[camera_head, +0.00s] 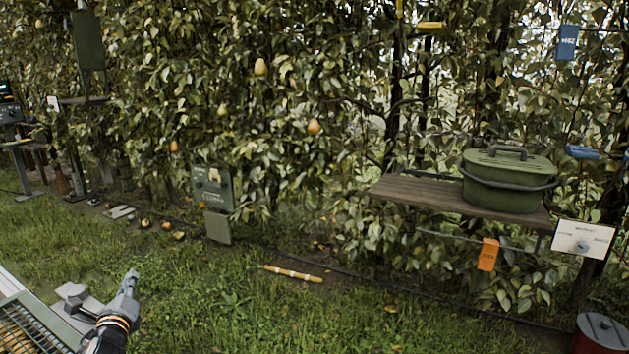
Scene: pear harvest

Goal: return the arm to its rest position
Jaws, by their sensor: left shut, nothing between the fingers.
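My left gripper (129,284) comes in at the lower left with its fingers together and pointing up. It is shut and holds nothing. It is over the grass, just right of a light metal frame with a grating, and touches none of the pears. My right gripper is not in view. Yellow pears hang in the leafy hedge, one near the top middle (261,67) and one lower to its right (314,127).
A green lidded container (508,181) stands on a wooden shelf (424,193) at the right. A yellow-orange stick (291,273) and several fallen pears (166,225) lie on the ground. A red bin (601,332) stands at the lower right.

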